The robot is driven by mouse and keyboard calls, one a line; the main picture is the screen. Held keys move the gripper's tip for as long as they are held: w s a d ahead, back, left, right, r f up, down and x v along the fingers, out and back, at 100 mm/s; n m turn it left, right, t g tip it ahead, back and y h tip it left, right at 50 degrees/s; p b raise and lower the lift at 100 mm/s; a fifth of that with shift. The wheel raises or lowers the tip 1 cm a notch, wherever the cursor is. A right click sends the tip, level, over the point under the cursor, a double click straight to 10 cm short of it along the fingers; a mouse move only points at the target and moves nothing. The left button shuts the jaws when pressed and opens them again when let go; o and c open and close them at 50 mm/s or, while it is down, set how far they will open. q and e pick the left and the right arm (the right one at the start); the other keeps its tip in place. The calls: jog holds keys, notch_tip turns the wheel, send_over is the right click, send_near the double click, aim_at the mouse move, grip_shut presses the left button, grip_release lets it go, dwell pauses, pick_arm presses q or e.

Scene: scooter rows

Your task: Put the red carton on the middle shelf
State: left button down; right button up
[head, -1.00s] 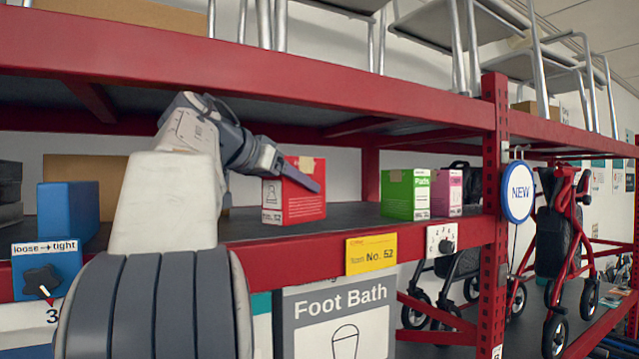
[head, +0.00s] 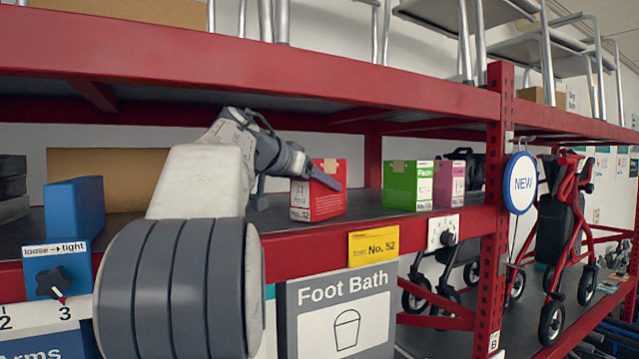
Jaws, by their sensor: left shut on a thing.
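The red carton (head: 318,202) is upright at the middle shelf (head: 275,216), near its front edge, left of a green carton. Whether its base touches the shelf I cannot tell. My left gripper (head: 328,178) reaches in from the left and is shut on the red carton near its top. One dark finger crosses the carton's upper front; the other finger is mostly hidden behind it. My right gripper is not in view.
The green carton (head: 408,186) and a pink carton (head: 449,184) stand to the right. A blue box (head: 75,206) and a brown box (head: 110,178) are at the left. The upper shelf's red beam (head: 300,80) runs overhead. A red upright (head: 497,200) stands at the right.

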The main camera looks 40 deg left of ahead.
pick_arm(q)
jog(key=shift+f, duration=0.15)
grip_release()
jog(key=shift+s+r, duration=0.1)
jog(key=shift+r, duration=0.15)
jog(key=b+v, duration=0.1)
jog(key=v, duration=0.3)
jog(key=shift+s+a, duration=0.1)
jog(key=shift+s, duration=0.25)
jog(key=s+b, duration=0.3)
jog(key=s, duration=0.7)
jog(key=shift+s, duration=0.35)
jog(key=shift+s+r+b, duration=0.15)
jog(key=shift+s+b, duration=0.15)
jog(key=shift+s, duration=0.45)
